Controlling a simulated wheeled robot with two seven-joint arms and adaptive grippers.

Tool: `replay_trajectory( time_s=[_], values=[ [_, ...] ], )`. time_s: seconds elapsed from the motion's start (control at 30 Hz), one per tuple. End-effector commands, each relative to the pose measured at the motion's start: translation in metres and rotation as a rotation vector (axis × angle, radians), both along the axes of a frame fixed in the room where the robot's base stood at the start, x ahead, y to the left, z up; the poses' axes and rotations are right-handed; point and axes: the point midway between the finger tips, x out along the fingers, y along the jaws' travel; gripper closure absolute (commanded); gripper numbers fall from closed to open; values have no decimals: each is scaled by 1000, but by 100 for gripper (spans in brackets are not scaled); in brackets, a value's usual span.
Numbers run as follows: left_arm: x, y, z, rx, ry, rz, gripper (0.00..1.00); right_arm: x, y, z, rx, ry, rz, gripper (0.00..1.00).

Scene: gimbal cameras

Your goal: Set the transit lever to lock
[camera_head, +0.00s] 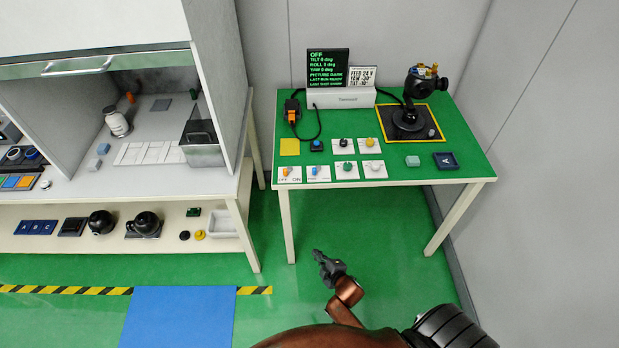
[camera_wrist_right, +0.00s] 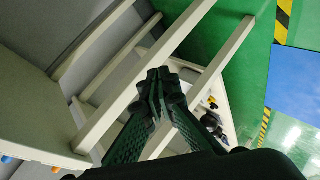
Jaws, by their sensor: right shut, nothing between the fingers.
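The green-topped table (camera_head: 390,168) carries small white control plates near its front left. One plate has an orange lever (camera_head: 286,171) with OFF and ON lettering. The plate beside it has a blue lever (camera_head: 316,171) with lettering too small to read, so I cannot tell whether it is the transit lever or how it is set. My right gripper (camera_head: 319,256) is shut and empty, in front of and below the table's front edge. Its closed fingers also show in the right wrist view (camera_wrist_right: 166,76), with table legs behind them. My left gripper is out of view.
A black camera gimbal (camera_head: 409,115) stands on a yellow-edged pad at the back right. A screen (camera_head: 328,68) reads OFF with tilt, roll and yaw at 0. A white cabinet bench (camera_head: 70,180) stands left. The floor before the table is clear.

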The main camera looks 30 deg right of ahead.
Motion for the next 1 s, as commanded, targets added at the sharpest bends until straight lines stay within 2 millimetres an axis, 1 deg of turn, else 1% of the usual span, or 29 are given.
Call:
replay_trajectory(
  time_s=[0.03, 0.07, 0.1, 0.17, 0.2, 0.3, 0.33, 0.4, 0.5, 0.83, 0.93, 1.0],
  values=[
    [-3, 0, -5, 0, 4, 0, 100, 29, -5, 49, -83, -95, 29, 100],
    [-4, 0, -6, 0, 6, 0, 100, 42, -8, 78, -135, -145, 43, 100],
    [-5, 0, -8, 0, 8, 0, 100, 55, -12, 114, -202, -204, 59, 100],
    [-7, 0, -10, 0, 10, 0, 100, 69, -17, 162, -298, -280, 73, 100],
    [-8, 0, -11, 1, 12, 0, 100, 75, -20, 190, -355, -324, 78, 100],
    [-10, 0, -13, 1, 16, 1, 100, 82, -25, 244, -464, -401, 81, 100],
    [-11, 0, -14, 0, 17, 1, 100, 83, -26, 255, -486, -418, 81, 100],
    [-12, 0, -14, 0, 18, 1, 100, 83, -27, 273, -525, -442, 80, 100],
    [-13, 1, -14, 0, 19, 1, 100, 84, -28, 283, -548, -454, 79, 100],
    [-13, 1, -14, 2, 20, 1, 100, 86, -28, 282, -546, -455, 81, 100],
    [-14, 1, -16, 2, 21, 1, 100, 93, -29, 282, -545, -455, 80, 100],
    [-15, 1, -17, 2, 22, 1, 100, 103, -30, 282, -544, -456, 79, 100]
  ],
)
